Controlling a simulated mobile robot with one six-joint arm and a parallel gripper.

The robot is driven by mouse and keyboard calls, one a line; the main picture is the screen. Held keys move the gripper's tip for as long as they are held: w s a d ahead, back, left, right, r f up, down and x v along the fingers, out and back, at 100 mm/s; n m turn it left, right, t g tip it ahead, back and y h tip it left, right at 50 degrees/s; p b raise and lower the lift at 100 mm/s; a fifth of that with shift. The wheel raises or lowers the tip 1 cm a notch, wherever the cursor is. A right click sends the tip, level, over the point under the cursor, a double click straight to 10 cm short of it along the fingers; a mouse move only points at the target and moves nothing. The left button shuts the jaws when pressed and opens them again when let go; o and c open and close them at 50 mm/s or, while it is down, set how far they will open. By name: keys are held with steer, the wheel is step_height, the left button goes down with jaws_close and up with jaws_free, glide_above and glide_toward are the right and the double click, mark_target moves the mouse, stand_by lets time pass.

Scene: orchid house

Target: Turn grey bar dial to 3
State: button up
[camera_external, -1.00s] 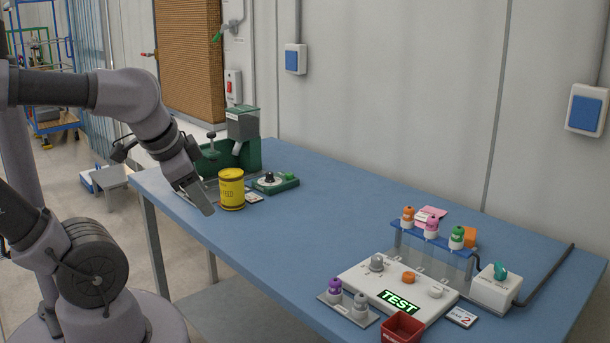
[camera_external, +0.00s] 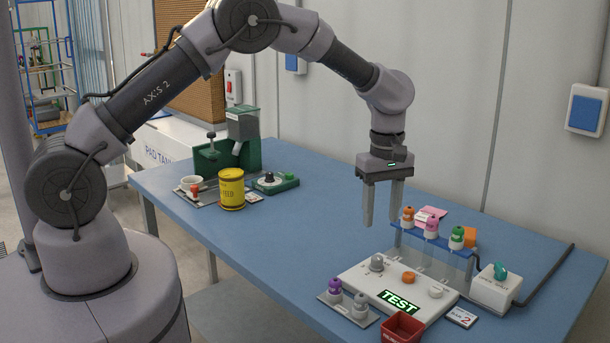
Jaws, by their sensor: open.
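The grey bar dial (camera_external: 377,262) appears to be the grey knob at the back left of the white panel (camera_external: 358,276) with the lit TEST sign. Its bar's direction and any scale numbers are too small to read. My gripper (camera_external: 382,220) is open and empty, its two fingers pointing down. In the picture it hangs above the dial, apart from it, just left of the tube rack.
An orange knob (camera_external: 408,278) and a white knob (camera_external: 436,291) share the panel. The blue rack (camera_external: 432,239) holds capped tubes beside my gripper. A red bin (camera_external: 402,328), a tray of capped vials (camera_external: 347,309) and a valve box (camera_external: 495,287) stand close by. The table's middle is clear.

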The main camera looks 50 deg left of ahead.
mark_target(377, 257)
step_height(377, 257, down, 10)
steer(key=shift+b, duration=1.25)
steer(key=shift+c, duration=0.5)
jaws_close()
